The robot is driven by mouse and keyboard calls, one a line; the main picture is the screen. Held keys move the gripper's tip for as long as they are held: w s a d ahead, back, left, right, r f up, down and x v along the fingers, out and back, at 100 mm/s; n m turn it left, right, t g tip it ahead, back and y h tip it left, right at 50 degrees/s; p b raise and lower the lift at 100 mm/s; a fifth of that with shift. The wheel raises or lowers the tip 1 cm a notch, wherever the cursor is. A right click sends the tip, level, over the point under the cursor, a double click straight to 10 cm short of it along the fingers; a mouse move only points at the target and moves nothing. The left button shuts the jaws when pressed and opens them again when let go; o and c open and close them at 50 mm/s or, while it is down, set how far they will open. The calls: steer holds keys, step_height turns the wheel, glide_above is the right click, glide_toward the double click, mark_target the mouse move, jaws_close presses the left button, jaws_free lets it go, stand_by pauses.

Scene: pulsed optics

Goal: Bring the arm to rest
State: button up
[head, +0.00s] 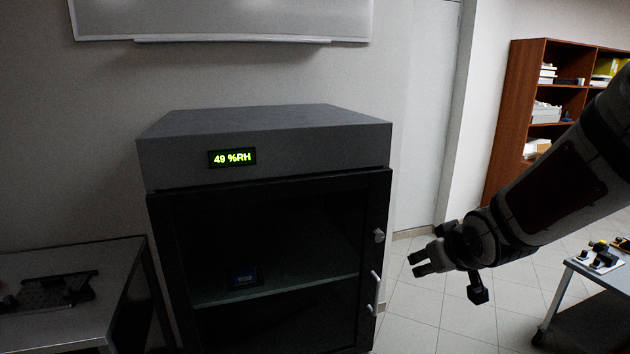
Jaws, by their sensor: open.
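My gripper (414,264) is on the right of the head view, at the end of my arm, which comes in from the right edge. Its two fingers point left and are apart, with nothing between them. It appears just right of the dark cabinet's front edge, over the tiled floor. How far it is from the cabinet is hard to tell.
The grey-topped cabinet (265,150) reads 49 %RH; a small dark item with a blue face (244,278) sits on its shelf. A table (70,262) with a dark plate (52,292) stands left. A wheeled table (585,268) and bookcase (510,120) stand right.

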steer(key=s+a+r+m+g, duration=0.1)
steer(key=s+r, duration=0.1)
steer(key=s, duration=0.8)
steer(key=s+a+r+m+g, duration=0.1)
steer(key=s+r+g, duration=0.1)
steer(key=s, duration=0.7)
steer(key=s+a+r+g, duration=0.2)
steer(key=s, duration=0.8)
steer(key=shift+s+r+m, duration=0.3)
steer(key=shift+r+m, duration=0.1)
